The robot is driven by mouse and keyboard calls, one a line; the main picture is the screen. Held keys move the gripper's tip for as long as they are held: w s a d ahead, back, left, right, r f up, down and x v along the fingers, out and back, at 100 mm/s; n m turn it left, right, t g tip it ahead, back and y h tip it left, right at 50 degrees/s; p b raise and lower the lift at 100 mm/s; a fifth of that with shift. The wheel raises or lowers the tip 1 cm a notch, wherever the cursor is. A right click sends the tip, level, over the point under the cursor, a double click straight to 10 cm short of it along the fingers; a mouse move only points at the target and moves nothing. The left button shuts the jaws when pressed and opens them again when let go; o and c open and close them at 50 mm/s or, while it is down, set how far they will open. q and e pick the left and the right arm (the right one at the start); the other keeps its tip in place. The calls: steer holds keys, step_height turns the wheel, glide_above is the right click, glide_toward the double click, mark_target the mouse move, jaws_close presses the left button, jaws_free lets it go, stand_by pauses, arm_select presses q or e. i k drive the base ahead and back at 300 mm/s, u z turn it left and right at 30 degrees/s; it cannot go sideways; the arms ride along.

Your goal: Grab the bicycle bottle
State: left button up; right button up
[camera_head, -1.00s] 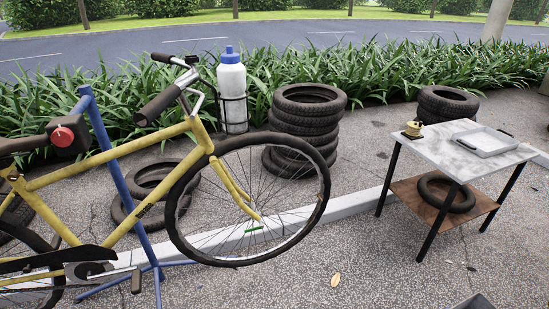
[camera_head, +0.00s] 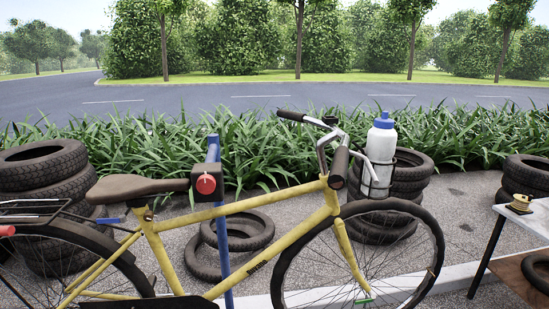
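The bicycle bottle (camera_head: 380,150) is white with a blue cap. It stands upright in a dark wire holder (camera_head: 376,184) at the front of the yellow bicycle (camera_head: 250,208), just right of the handlebar (camera_head: 340,160). The holder's bars cross the lower part of the bottle. Neither of my grippers shows in the head view.
Tyre stacks stand at left (camera_head: 45,170), behind the bottle (camera_head: 412,172) and at far right (camera_head: 525,177). A table (camera_head: 530,220) carrying a small yellow object (camera_head: 520,203) is at the right edge. Grass and a road lie behind.

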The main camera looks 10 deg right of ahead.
mark_target(382, 138)
steer(key=u, duration=0.2)
steer(key=i, duration=1.4)
steer(key=z, duration=0.55)
